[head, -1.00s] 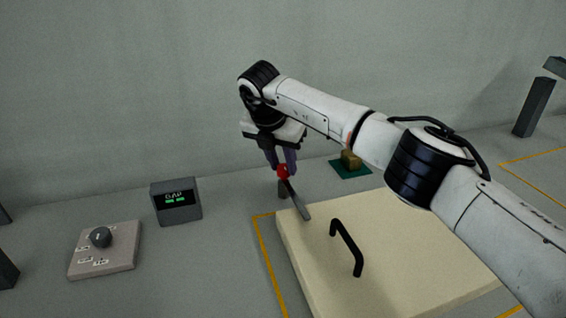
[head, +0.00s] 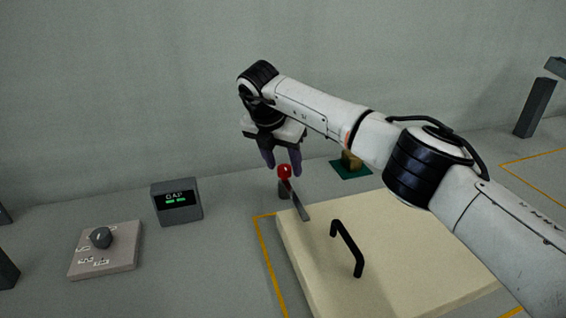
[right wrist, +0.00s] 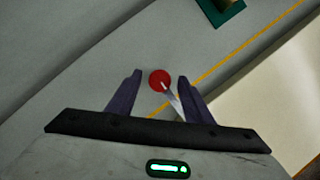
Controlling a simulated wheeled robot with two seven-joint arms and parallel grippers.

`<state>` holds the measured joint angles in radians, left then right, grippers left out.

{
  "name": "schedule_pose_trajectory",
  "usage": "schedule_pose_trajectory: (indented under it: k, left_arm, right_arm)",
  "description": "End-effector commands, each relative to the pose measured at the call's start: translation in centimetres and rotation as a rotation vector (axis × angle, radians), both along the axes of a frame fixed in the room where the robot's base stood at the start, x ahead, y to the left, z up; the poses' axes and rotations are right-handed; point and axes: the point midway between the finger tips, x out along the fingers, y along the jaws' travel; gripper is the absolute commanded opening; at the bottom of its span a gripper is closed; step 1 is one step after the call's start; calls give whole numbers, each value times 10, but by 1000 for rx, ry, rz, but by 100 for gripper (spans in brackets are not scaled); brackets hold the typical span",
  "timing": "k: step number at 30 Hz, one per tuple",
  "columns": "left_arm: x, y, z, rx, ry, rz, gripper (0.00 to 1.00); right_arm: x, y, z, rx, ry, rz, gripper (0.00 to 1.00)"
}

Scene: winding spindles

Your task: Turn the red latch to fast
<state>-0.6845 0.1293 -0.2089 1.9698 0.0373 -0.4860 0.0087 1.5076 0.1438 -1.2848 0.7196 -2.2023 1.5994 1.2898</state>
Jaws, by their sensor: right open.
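In the right wrist view the red knob (right wrist: 160,80) lies between the two dark fingertips (right wrist: 160,76), with clear gaps on both sides. The grey bar (right wrist: 174,101) points towards the lid there. My left gripper is not in view.
A black handle (head: 347,248) stands on the lid. A display box (head: 177,200) reads "GAP" with green marks. A dial plate (head: 105,262) with a dark knob lies at the left. A brass-coloured block (head: 350,160) sits on a green mat (head: 338,166) behind the lid.

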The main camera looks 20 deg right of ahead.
Motion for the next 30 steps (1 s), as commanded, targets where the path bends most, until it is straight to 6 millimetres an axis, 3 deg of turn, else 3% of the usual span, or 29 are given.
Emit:
schedule_pose_trajectory:
  k: [16,21,30]
  left_arm:
    - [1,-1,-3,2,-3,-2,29]
    - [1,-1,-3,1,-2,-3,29]
    - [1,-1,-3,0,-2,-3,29]
  right_arm:
    - [-24,24,83,0,-4,1,47]
    - [-27,27,94,0,-3,1,47]
    - [-28,27,95,0,-1,0,47]
